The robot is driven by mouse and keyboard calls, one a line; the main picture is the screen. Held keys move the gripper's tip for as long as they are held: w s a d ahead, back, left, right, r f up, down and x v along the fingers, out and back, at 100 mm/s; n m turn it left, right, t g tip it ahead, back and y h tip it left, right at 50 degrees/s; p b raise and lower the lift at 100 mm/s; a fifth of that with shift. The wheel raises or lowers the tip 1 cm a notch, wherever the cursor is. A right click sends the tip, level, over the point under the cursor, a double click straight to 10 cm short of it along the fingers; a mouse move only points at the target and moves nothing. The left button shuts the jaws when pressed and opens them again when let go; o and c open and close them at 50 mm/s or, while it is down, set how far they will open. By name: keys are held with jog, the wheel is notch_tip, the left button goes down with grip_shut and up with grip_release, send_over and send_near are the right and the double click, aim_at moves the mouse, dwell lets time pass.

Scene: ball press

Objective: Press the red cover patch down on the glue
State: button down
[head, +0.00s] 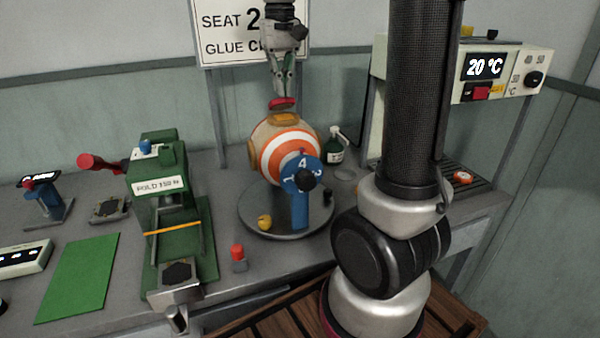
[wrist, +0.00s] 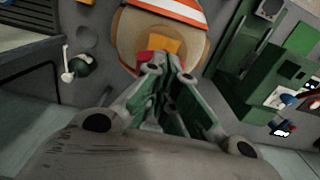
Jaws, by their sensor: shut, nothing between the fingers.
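The ball (head: 262,150), tan with orange and white bands, sits on a round grey stand behind a blue post with a numbered dial (head: 302,175). An amber patch (head: 287,118), perhaps the glue, is on its top; an amber patch also shows in the wrist view (wrist: 162,46). My gripper (head: 281,96) points down over the ball, its fingers shut. A red piece (head: 283,103), apparently the cover patch, is right at the fingertips, just above the ball's top in the picture. In the wrist view the fingertips (wrist: 168,72) partly hide the red piece (wrist: 145,57). I cannot tell whether it touches the ball.
A green press (head: 165,215) with a red-knobbed lever stands to the left, beside a green mat (head: 78,278). A small dark green bottle (head: 334,151) is behind the ball. A yellow knob (head: 264,222) and a red-topped piece (head: 238,256) are in front.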

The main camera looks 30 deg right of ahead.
notch_tip(320, 180, up, 9)
jog(key=shift+f, duration=0.2)
dwell(0.6)
jog(key=shift+w, duration=0.1)
jog(key=f+n, duration=0.1)
jog(key=f, duration=0.2)
jog(key=shift+w+f+t, duration=0.2)
jog(key=shift+t, duration=0.1)
jog(key=shift+s+f, duration=0.9)
jog(key=shift+f, duration=0.15)
jog(key=s+f+t, duration=0.2)
jog(key=s+f, duration=0.2)
jog(key=s, duration=0.5)
jog(key=s+d+f+n+t, duration=0.1)
jog(key=s+f, duration=0.2)
jog(key=s, duration=0.7)
jog(key=shift+s+d+f+t, duration=0.15)
jog(key=shift+d+f+t, duration=0.05)
jog(key=shift+f+t, duration=0.2)
